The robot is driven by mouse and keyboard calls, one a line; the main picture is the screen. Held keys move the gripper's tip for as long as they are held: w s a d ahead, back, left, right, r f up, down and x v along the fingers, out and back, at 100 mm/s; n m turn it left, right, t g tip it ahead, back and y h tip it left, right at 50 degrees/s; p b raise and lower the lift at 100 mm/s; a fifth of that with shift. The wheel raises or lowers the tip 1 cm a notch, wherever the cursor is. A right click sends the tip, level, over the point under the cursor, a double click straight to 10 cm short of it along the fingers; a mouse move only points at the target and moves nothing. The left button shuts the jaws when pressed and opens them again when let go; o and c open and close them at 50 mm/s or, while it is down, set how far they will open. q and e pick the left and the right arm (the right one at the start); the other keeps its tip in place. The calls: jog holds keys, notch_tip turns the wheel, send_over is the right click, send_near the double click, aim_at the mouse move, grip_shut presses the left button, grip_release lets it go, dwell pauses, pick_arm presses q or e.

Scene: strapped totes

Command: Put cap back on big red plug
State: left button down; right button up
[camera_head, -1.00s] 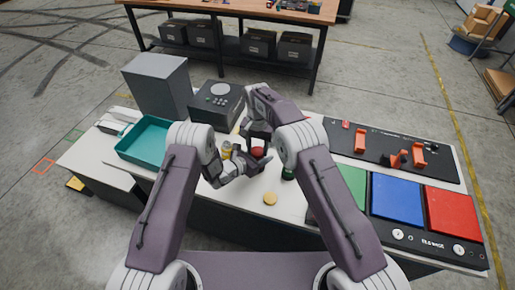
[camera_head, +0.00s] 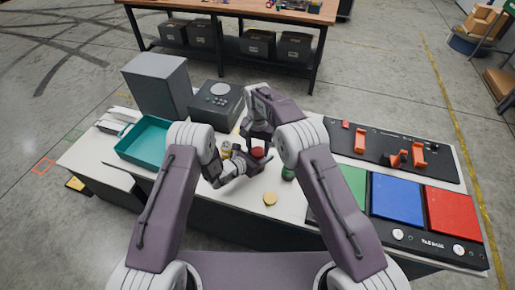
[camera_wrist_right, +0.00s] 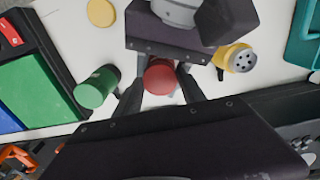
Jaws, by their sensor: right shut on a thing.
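A round red piece (camera_head: 257,152) is between my two grippers above the white table; in the right wrist view (camera_wrist_right: 160,77) its round top faces the camera. I cannot tell whether it is the big red plug, its cap, or both together. My right gripper (camera_head: 257,143) is shut on this red piece, with a dark finger on each side of it in the wrist view (camera_wrist_right: 160,88). My left gripper (camera_head: 257,163) reaches in from the left, close against the red piece. Its fingertips are mostly hidden, so its grip is unclear.
A yellow plug (camera_wrist_right: 237,58) and a green plug (camera_wrist_right: 97,87) stand close by on opposite sides. A tan disc (camera_head: 270,198) lies on the table in front. A teal tray (camera_head: 150,140) and grey boxes are left and behind. Coloured panels (camera_head: 397,199) and a black board are right.

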jog(key=shift+s+f, duration=0.3)
jog(key=shift+f, duration=0.2)
jog(key=shift+s+f, duration=0.25)
jog(key=shift+f, duration=0.25)
jog(key=shift+w+f, duration=0.1)
jog(key=shift+w, duration=0.05)
jog(key=o, duration=1)
jog(key=shift+c, duration=0.2)
notch_tip(320, 180, up, 4)
jog(key=shift+w+f, duration=0.15)
jog(key=shift+a+r, duration=0.1)
jog(key=shift+r, duration=0.35)
jog(key=c, duration=0.7)
